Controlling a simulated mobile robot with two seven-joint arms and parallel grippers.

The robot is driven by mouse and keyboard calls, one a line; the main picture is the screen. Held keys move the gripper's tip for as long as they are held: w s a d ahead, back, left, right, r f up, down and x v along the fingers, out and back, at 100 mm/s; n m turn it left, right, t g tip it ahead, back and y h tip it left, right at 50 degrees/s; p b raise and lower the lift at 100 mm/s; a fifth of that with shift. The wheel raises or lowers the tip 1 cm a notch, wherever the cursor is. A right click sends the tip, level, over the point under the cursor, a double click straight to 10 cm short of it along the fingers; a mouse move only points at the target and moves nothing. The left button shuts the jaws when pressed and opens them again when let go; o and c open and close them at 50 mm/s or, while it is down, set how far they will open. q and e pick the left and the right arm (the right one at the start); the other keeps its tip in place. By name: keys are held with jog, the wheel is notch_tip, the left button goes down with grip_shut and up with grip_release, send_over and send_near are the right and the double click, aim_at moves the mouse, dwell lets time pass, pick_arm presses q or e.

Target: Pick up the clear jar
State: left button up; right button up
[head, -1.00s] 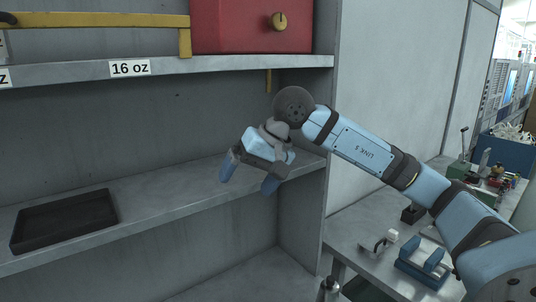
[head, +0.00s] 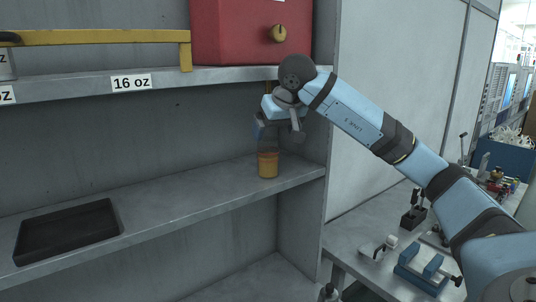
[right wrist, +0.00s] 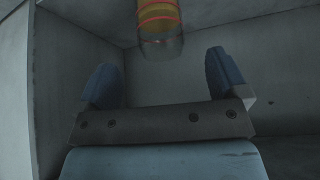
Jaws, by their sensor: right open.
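The jar (head: 268,168) stands upright on the lower shelf, near its right end. It looks clear at the top, with amber-orange contents. In the right wrist view the jar (right wrist: 160,22) shows at the top, cut off by the frame edge, with orange rings and a greyish clear end. My right gripper (head: 278,133) is open and empty, just above the jar in the head view. In the right wrist view its two blue fingers (right wrist: 163,76) are spread apart, and the jar lies beyond their tips, not between them. My left gripper is not in view.
A dark tray (head: 70,232) lies on the left of the lower shelf (head: 180,210). The upper shelf (head: 70,87) carries a red box (head: 240,30) close above my right gripper. A side wall (head: 305,200) stands right of the jar. The shelf between tray and jar is clear.

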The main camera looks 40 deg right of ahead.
aim_at(270, 140)
jog(key=shift+w+d, duration=0.15)
jog(key=shift+w, duration=0.4)
jog(key=x, duration=0.5)
jog(key=shift+w+d+p, duration=0.1)
jog(key=shift+p, duration=0.3)
jog(key=c, duration=1.1)
jog(key=shift+c, duration=0.2)
jog(key=shift+s+r, duration=0.35)
jog(key=s+a+r+b, duration=0.1)
jog(key=s+a+r, duration=0.1)
jog(key=s, duration=0.4)
jog(key=s+a+r+b, duration=0.1)
jog(key=s+a+r, duration=0.1)
jog(key=s+r, duration=0.3)
jog(key=shift+s+a+r, duration=0.15)
jog(key=shift+s, duration=0.7)
